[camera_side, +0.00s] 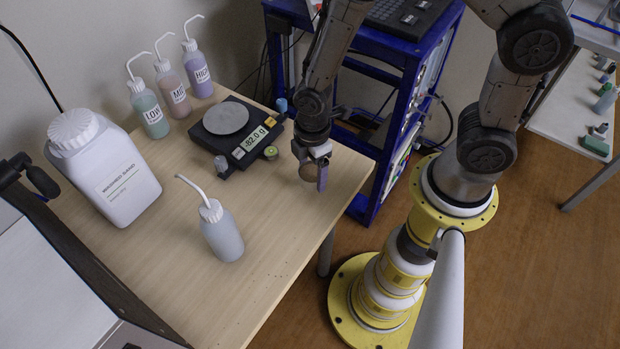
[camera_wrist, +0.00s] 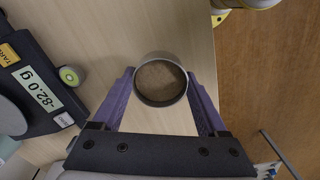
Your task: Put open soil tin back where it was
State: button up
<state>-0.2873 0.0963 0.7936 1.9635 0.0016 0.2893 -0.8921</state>
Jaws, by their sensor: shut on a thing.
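The open soil tin (camera_wrist: 160,82) is a round metal tin with brown soil inside, seen from above in the wrist view. My gripper (camera_wrist: 162,95) is shut on it, with a purple finger on each side. In the side view my gripper (camera_side: 317,172) holds the tin (camera_side: 322,181) near the right edge of the wooden table (camera_side: 280,230). I cannot tell for sure whether the tin touches the table. The balance (camera_side: 238,130) reads -82.0 g, and its round pan (camera_side: 226,117) is empty.
A large white jug (camera_side: 110,175) is at the left, and a grey wash bottle (camera_side: 221,232) stands in front. A blue frame (camera_side: 385,140) stands right of the table.

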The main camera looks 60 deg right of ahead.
aim_at(310, 178)
jog(key=shift+w+f, duration=0.25)
jog(key=shift+f, duration=0.05)
jog(key=shift+a+f, duration=0.1)
jog(key=shift+f, duration=1.45)
jog(key=shift+f, duration=0.1)
jog(key=o, duration=1.5)
